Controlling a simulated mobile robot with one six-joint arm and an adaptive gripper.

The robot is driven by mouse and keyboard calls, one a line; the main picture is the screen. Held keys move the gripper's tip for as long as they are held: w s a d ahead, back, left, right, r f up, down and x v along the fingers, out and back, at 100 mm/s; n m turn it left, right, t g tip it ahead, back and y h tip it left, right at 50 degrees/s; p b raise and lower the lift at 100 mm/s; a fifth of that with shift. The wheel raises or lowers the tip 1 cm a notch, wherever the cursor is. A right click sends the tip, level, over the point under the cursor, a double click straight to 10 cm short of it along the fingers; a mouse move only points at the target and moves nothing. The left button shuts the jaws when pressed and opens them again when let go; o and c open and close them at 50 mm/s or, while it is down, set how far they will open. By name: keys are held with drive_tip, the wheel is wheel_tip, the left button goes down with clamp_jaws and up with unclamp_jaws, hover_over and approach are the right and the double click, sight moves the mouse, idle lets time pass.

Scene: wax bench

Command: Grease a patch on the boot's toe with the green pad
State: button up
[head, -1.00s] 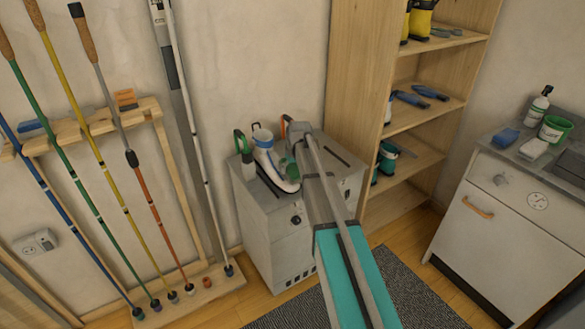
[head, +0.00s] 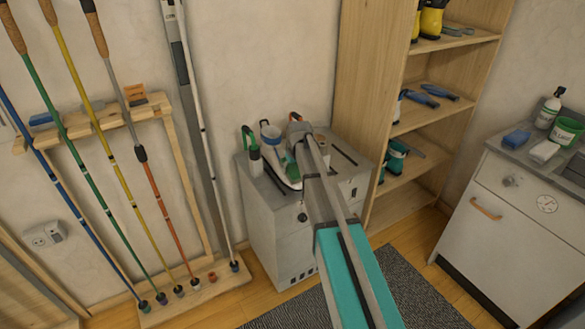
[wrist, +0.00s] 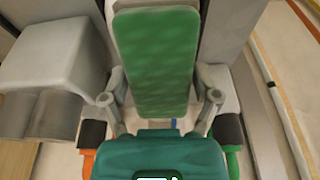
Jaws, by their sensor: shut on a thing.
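The white boot (head: 272,145) with a blue cuff stands on the grey cabinet, its toe pointing toward the front right in the head view. My gripper (wrist: 160,102) is shut on the green pad (wrist: 157,60), with a grey finger at each side of it. In the head view the gripper and pad are at the boot's right side, over its front part, and my arm partly covers them. I cannot tell whether the pad touches the toe. In the wrist view the pad and gripper hide most of the boot.
The grey cabinet top (head: 343,160) also holds a green-handled tool (head: 251,150) left of the boot and an orange-handled one behind. A wooden shelf (head: 392,205) stands close on the right. A rack of poles (head: 125,190) is on the left.

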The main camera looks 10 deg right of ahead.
sight(285, 177)
drive_tip(key=shift+s+a+f, duration=0.1)
drive_tip(key=shift+s+a, duration=0.15)
drive_tip(key=shift+a, duration=0.5)
drive_tip(key=shift+s+a, duration=0.25)
drive_tip(key=shift+a, duration=0.45)
drive_tip(key=p+v, duration=0.5)
drive_tip(key=v, duration=0.1)
drive_tip(key=shift+p, duration=0.35)
drive_tip(key=p+v, duration=0.2)
drive_tip(key=v, duration=0.1)
drive_tip(key=shift+d+p, duration=0.1)
drive_tip(key=shift+p, duration=0.3)
idle(0.6)
